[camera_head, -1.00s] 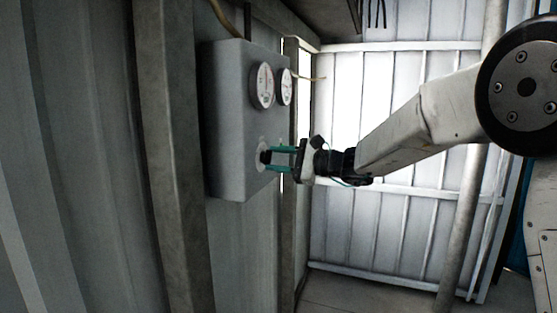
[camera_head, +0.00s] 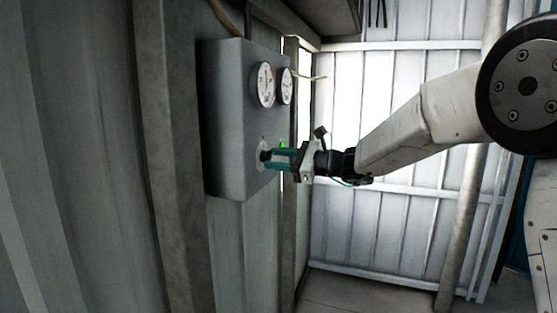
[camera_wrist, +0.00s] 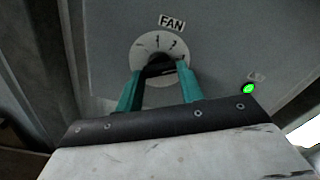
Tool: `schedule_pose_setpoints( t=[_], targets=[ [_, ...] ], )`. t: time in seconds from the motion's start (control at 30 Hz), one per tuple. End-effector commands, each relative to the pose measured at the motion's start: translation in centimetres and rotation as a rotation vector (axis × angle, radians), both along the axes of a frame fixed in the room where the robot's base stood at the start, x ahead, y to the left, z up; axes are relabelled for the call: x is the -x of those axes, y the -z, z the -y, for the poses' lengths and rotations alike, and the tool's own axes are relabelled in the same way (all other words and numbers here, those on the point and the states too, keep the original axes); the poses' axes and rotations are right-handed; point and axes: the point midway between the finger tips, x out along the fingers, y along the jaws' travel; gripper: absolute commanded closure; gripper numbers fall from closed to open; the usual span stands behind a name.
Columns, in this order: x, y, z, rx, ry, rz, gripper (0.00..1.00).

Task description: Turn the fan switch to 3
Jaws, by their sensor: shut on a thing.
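The fan switch is a dark knob (camera_wrist: 160,67) on a pale round dial (camera_wrist: 149,45) under a FAN label (camera_wrist: 172,21) in the wrist view. Some dial marks show above the knob; they are too small to read surely. The dial's lower part is hidden by my gripper. In the head view the dial (camera_head: 262,148) sits low on the grey control box (camera_head: 225,120). My gripper (camera_head: 268,158), with teal fingers, is shut on the knob; its fingers also show in the wrist view (camera_wrist: 160,77). A small green lamp (camera_wrist: 248,88) is lit right of the dial.
Two round gauges, a left one (camera_head: 263,84) and a right one (camera_head: 286,86), are on the box above the switch. A steel post (camera_head: 174,150) stands left of the box. A cable (camera_head: 224,18) runs from the box top. Open space lies right of the box.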

Motion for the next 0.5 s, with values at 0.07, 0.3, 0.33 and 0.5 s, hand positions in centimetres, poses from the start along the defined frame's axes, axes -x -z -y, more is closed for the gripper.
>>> schedule_pose_setpoints(
  t=[0.07,0.3,0.33,0.5],
  targets=[
    [0.03,0.24,0.02,0.002,0.0,-0.005,0.85],
    [0.03,0.24,0.02,0.002,0.0,-0.004,0.43],
    [0.03,0.22,0.01,0.002,-0.001,-0.004,0.4],
    [0.02,0.13,-0.02,0.001,0.0,-0.001,0.4]
  ],
)
